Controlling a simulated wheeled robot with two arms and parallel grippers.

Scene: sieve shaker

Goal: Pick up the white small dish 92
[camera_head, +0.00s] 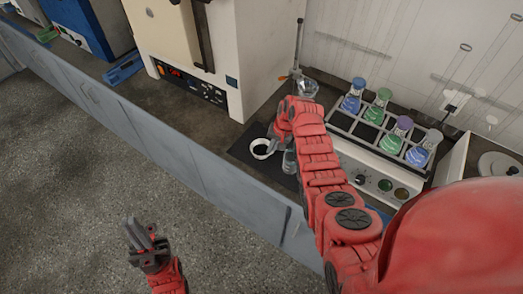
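The white small dish (262,156) is a round white ring with a dark inside, standing on a dark mat on the bench. My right gripper (272,146) is at the dish's right side, pointing down. My own red arm hides most of this gripper, so I cannot tell whether its fingers touch the dish or how far apart they are. My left gripper (138,232) is over the floor at the lower left, away from the bench, with no object seen in it. The gap between its fingers is unclear.
A clear glass vessel (290,162) stands close to the right of my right gripper. A shaker (367,132) with several coloured flasks is behind my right arm. A beige oven (182,52) stands behind and left of the dish. Bare bench lies left of the mat.

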